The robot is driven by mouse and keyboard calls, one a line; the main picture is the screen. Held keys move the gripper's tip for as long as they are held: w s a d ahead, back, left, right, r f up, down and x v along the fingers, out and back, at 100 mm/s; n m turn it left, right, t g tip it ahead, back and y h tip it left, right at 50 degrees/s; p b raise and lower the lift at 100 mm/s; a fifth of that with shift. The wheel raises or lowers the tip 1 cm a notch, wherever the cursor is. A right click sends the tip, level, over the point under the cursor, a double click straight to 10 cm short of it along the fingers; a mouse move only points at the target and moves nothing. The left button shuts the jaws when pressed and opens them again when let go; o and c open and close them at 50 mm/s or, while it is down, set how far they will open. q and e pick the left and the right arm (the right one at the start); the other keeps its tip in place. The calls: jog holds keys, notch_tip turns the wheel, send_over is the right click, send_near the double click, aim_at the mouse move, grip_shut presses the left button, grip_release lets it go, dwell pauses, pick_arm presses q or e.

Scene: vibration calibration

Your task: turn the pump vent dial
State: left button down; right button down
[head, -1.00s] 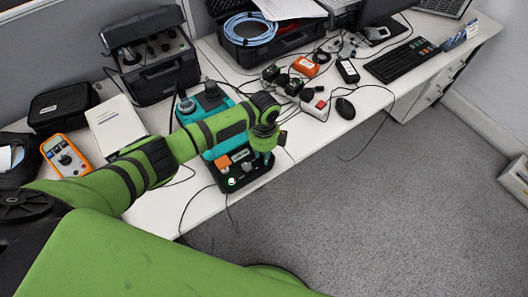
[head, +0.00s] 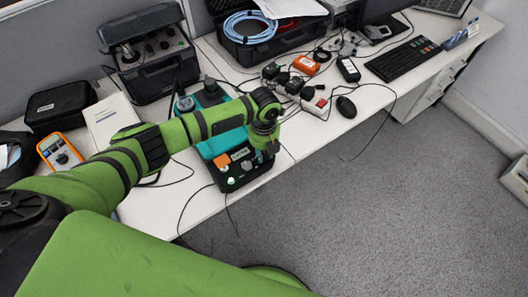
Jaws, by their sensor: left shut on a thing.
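The pump (head: 214,146) is a teal unit with a black front panel, standing on the white bench near the front edge. An orange switch (head: 222,160) and small knobs show on its panel. My left arm reaches across the pump from the left. My left gripper (head: 271,147) points down at the right end of the pump and is shut on what seems to be the vent dial. The dial itself is hidden by the gripper and wrist. My right gripper is not in view.
An open black case (head: 152,60) stands behind the pump. A notebook (head: 108,118) and an orange meter (head: 60,151) lie to the left. Cables and adapters (head: 290,85) and a mouse (head: 346,107) lie to the right. Loose cables hang over the bench edge.

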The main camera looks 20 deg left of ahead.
pick_arm(q)
jog(key=shift+a+m, duration=0.1)
jog(key=shift+m, duration=0.6)
jog(key=c, duration=1)
grip_release()
jog(key=shift+w, duration=0.1)
jog(key=shift+c, duration=0.2)
